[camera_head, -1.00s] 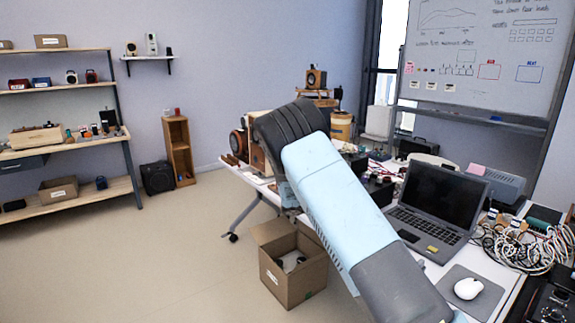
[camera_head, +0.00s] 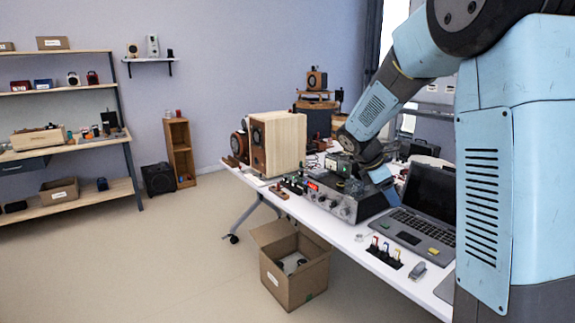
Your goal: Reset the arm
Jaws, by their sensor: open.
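My arm fills the right side of the head view. It rises at the right edge, bends at the top and reaches down and left over the table. My gripper (camera_head: 383,177) is low over the table, behind the laptop's left edge and by the grey amplifier. It is small and partly hidden by my wrist; it is open, and I see nothing held in it.
On the white table (camera_head: 345,232) stand a wooden speaker (camera_head: 285,142), a grey amplifier (camera_head: 340,203) with a red display, and an open laptop (camera_head: 430,205), partly hidden by my arm. A cardboard box (camera_head: 295,270) is on the floor.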

